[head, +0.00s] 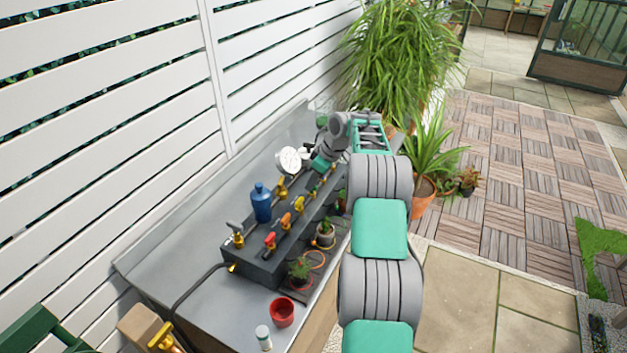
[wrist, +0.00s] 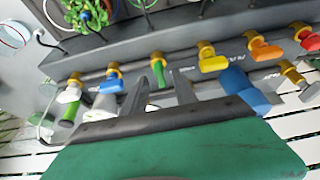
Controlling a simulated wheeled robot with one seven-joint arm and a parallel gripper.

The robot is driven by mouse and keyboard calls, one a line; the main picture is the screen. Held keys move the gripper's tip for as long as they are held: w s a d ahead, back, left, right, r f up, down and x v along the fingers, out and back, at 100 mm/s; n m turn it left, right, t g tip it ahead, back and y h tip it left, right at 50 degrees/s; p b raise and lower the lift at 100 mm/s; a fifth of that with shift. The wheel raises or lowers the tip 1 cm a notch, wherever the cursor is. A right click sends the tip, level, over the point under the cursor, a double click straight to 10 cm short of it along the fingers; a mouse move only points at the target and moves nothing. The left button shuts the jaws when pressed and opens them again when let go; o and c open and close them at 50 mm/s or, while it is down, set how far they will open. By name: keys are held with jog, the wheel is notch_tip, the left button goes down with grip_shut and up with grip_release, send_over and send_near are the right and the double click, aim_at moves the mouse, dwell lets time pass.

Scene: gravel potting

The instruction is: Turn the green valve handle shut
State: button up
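The green valve handle (wrist: 157,74) shows in the wrist view, below a brass valve body on the dark manifold (wrist: 190,37). It points toward my gripper. My gripper (wrist: 160,85) has its two grey fingers apart, with the green handle in the gap between their tips. Whether either finger touches the handle, I cannot tell. In the head view my gripper (head: 322,162) is over the far part of the manifold (head: 262,268), and the green handle is not clearly made out there.
Beside the green handle are a blue handle (wrist: 110,86) and a yellow handle (wrist: 213,64). An orange handle (wrist: 266,52) is farther right. Potted plants (head: 300,270) and a red pot (head: 282,312) are in front.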

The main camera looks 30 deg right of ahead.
jog(key=shift+w+a+f, duration=0.1)
jog(key=shift+w+f, duration=0.05)
jog(key=shift+f, duration=0.15)
jog(key=shift+c, duration=0.3)
grip_shut()
